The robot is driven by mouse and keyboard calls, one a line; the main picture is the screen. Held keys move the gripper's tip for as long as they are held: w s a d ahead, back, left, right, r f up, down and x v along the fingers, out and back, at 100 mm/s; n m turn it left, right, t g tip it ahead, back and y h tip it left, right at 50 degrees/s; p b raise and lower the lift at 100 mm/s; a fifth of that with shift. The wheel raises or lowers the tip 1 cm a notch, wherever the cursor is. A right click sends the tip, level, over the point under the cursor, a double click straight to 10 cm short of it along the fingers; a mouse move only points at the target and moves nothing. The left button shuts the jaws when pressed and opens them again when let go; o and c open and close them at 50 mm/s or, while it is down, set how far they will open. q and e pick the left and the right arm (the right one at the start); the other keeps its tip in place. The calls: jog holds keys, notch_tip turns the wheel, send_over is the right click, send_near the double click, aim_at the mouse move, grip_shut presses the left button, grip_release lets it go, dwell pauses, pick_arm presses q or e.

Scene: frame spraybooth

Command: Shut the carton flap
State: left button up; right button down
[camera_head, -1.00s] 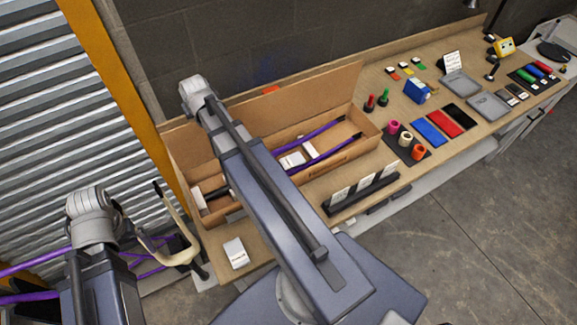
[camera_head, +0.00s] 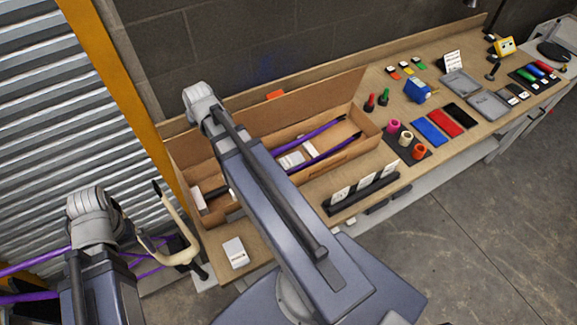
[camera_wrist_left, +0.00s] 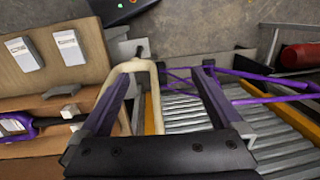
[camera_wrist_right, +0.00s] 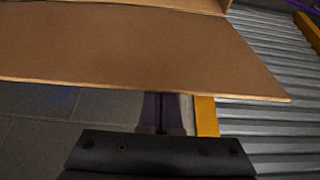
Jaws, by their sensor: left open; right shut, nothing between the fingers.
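The long brown carton (camera_head: 318,166) lies on the bench, with purple rods and white blocks inside. Its flap (camera_head: 320,97) stands up along the back side, so the carton is open. The flap fills much of the right wrist view (camera_wrist_right: 130,50). My right arm crosses over the carton in the head view and hides part of it. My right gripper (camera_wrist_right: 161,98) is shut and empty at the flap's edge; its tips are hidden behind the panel. Contact cannot be told. My left gripper (camera_wrist_left: 167,70) is open, left of the bench, with a cream forked part (camera_wrist_left: 152,85) in view beyond its fingers.
A white box (camera_head: 235,253) lies in front of the carton. A black card rack (camera_head: 360,194) stands near the bench's front edge. Coloured rolls (camera_head: 405,139) and grey trays (camera_head: 488,105) are to the right. A ribbed metal wall (camera_head: 70,110) is at the left.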

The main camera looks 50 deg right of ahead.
jog(key=shift+s+a, duration=0.1)
jog(key=shift+s, duration=0.15)
jog(key=shift+s+a+f+b, duration=0.15)
jog(key=shift+s+a, duration=0.05)
jog(key=shift+s, duration=0.4)
jog(key=shift+s+a+f+b, duration=0.15)
jog(key=shift+s, duration=0.4)
jog(key=shift+s+a+f+b, duration=0.15)
jog(key=shift+s+a, duration=0.05)
jog(key=shift+s, duration=0.4)
jog(key=shift+s+a+f+b, duration=0.15)
jog(key=shift+s+a, duration=0.05)
jog(key=shift+s, duration=0.4)
notch_tip(320, 180, up, 8)
jog(key=p, duration=0.8)
